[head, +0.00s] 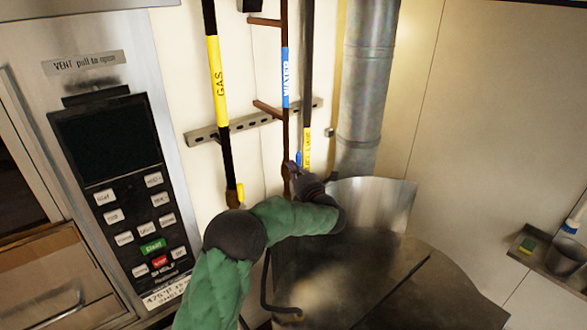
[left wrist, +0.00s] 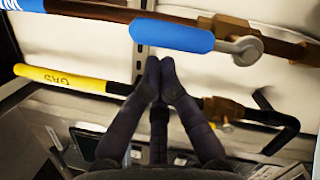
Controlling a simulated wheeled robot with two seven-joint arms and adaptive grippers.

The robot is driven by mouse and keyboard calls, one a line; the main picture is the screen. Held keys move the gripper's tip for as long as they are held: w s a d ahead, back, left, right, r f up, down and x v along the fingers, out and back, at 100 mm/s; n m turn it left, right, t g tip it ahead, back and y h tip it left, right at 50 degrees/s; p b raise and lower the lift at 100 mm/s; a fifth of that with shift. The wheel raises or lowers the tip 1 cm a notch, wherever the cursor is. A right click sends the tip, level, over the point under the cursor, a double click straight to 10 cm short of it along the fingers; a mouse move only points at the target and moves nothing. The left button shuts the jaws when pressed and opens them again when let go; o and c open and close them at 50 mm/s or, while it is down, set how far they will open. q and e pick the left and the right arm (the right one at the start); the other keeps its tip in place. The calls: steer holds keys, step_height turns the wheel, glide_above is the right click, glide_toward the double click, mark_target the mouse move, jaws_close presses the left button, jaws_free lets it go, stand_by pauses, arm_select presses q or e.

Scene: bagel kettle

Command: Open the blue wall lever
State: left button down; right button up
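The blue wall lever (left wrist: 172,36) shows large in the left wrist view. Its bolt-like pivot is at the right end, at the brown water pipe's valve, and the handle looks roughly in line with the pipe there. In the head view only a small blue part of the lever (head: 299,157) shows beside the pipe, above my left gripper (head: 293,171). In the left wrist view my left gripper (left wrist: 160,70) has its fingertips together with nothing visible between them. The tips appear just below the lever; whether they touch it cannot be told. My right gripper is out of view.
The black GAS pipe (head: 215,90) with a yellow band runs left of the water pipe (head: 285,120). A third dark pipe (head: 307,70) and a metal duct (head: 365,80) stand right. A metal kettle (head: 340,265) lies below my arm, and a control panel (head: 125,180) is left.

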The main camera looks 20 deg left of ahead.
arm_select(q)
steer(key=v, duration=1.2)
stand_by(0.3)
